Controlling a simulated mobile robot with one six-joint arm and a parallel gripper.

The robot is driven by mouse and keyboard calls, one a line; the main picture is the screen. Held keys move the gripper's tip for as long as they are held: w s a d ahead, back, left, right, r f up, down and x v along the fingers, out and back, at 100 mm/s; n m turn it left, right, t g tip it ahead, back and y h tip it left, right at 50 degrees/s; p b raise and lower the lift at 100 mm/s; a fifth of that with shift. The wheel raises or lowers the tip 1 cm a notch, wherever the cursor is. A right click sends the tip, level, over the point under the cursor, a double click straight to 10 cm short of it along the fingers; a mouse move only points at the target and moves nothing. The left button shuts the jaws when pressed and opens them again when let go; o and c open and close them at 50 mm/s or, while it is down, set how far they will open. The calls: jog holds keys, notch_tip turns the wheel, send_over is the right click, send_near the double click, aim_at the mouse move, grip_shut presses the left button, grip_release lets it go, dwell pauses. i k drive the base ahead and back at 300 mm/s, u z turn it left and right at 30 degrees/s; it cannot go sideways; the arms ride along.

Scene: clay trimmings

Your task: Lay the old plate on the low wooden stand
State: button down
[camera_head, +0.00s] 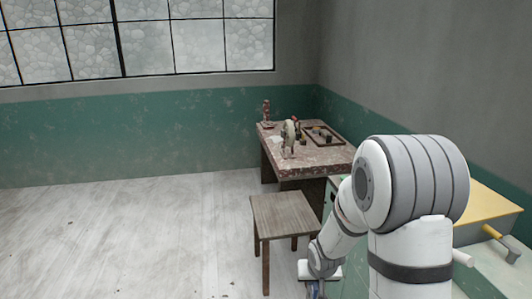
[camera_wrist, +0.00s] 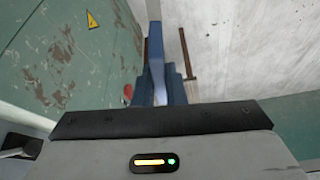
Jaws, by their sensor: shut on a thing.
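The low wooden stand (camera_head: 283,210) is a square grey-brown stool on straight legs, standing on the floor left of my arm. Its top looks bare. My gripper (camera_wrist: 158,85) has blue fingers and is shut on a thin thing seen edge-on, which I take for the old plate (camera_wrist: 155,45). Its face and outline cannot be made out. In the head view my gripper is at the bottom edge, lower right of the stand and mostly cut off. In the wrist view a brown wooden leg (camera_wrist: 186,55) shows just right of the fingers.
A worn table (camera_head: 310,160) behind the stand carries a tray (camera_head: 337,137) and several small things. A green cabinet or bench stands at the right; a scuffed green panel (camera_wrist: 60,60) fills the wrist view's left. The pale floor (camera_head: 120,235) left of the stand is clear.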

aim_at(284, 211)
jog(key=u, duration=0.4)
jog(key=i, duration=2.95)
jog(key=z, duration=0.4)
